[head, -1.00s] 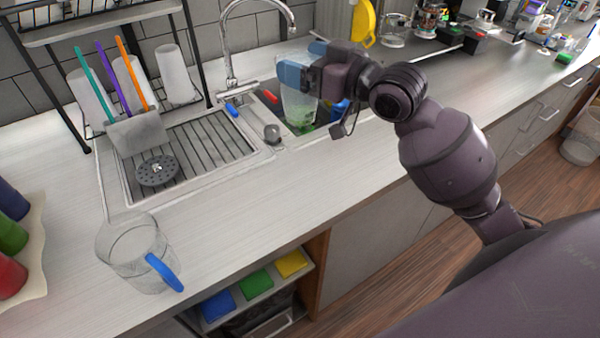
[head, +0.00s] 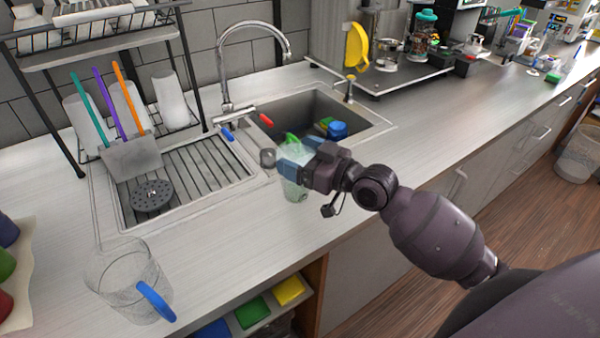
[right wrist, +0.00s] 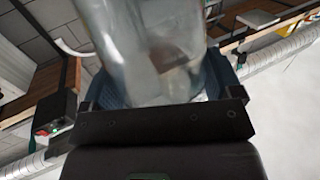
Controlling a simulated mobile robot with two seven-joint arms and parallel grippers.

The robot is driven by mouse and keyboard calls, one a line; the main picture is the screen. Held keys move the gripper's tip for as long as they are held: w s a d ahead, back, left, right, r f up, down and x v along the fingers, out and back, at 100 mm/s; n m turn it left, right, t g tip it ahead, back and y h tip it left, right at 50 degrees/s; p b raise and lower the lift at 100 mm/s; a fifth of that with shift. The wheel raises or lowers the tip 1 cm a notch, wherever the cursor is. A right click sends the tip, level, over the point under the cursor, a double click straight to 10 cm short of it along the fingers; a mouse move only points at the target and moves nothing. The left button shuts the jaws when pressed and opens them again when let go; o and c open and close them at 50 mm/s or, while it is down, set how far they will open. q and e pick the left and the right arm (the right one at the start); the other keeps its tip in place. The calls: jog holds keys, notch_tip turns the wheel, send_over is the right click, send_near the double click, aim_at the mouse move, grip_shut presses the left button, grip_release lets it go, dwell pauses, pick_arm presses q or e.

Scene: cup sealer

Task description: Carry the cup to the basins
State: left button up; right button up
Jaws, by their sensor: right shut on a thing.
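My right gripper (head: 290,168) is shut on a clear, faintly greenish cup (head: 294,188). It holds the cup roughly upright near the front edge of the sink basin (head: 290,107), over the counter as seen from the head. I cannot tell its exact height. In the right wrist view the clear cup (right wrist: 155,50) fills the space between the blue-grey fingers. The basin, behind the cup, is dark grey and holds blue and green items (head: 336,130). Only one basin shows clearly. My left gripper is not in view.
A ribbed drainboard (head: 190,175) lies left of the basin. The faucet (head: 225,80) rises behind. A clear pitcher with a blue handle (head: 130,280) stands front left. A dish rack (head: 110,30) is at the back left. The counter right of the basin (head: 430,120) is clear.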

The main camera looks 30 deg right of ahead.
jog(key=shift+f+b, duration=0.3)
jog(key=shift+f, duration=1.95)
jog(key=o, duration=1.4)
jog(key=shift+b+v, duration=0.85)
jog(key=shift+v, duration=5.2)
